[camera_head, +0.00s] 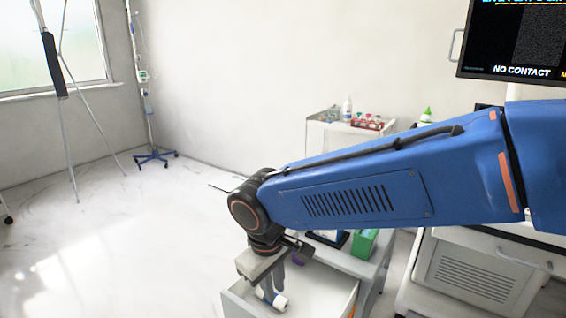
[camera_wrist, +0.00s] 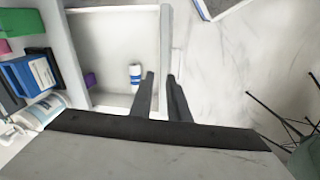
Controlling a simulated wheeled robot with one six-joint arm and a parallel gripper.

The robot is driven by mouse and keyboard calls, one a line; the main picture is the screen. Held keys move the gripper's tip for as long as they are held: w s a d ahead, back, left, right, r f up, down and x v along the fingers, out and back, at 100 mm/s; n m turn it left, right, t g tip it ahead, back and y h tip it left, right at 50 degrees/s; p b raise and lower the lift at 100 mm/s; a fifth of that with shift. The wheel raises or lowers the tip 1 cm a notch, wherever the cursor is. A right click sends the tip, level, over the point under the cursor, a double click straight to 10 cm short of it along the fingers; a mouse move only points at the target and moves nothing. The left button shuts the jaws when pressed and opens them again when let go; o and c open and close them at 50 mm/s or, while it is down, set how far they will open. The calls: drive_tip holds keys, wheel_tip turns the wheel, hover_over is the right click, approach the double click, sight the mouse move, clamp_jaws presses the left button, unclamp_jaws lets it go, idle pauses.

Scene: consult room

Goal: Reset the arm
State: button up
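My arm reaches across the head view from the right, and my gripper (camera_head: 270,284) points down over an open white drawer (camera_head: 234,303). In the wrist view my gripper (camera_wrist: 162,76) shows two dark fingers with a gap between them and nothing held. A small white bottle with a blue band (camera_head: 279,301) is in the drawer below the fingers; it also shows in the wrist view (camera_wrist: 136,78), just left of the fingertips. A purple item (camera_wrist: 90,80) lies in the drawer by its left wall. The fingers partly hide the bottle in the head view.
A green box (camera_head: 364,242) stands on the unit behind the drawer. A trolley (camera_head: 322,122) with bottles is by the back wall. A white cabinet (camera_head: 470,262) and monitor (camera_head: 515,40) are at right.

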drive_tip(key=d+r+m+t, duration=0.1)
drive_tip(key=d+r+m, duration=0.25)
drive_tip(key=d, duration=1.35)
drive_tip(key=s+d+f+m+t, duration=0.1)
drive_tip(key=s+d+m, duration=0.5)
drive_tip(key=d, duration=0.8)
drive_tip(key=s+t, duration=0.1)
drive_tip(key=s, duration=0.1)
drive_tip(key=shift+s+d+f+y, duration=0.2)
drive_tip(key=shift+s+f+y, duration=0.1)
drive_tip(key=shift+s, duration=0.1)
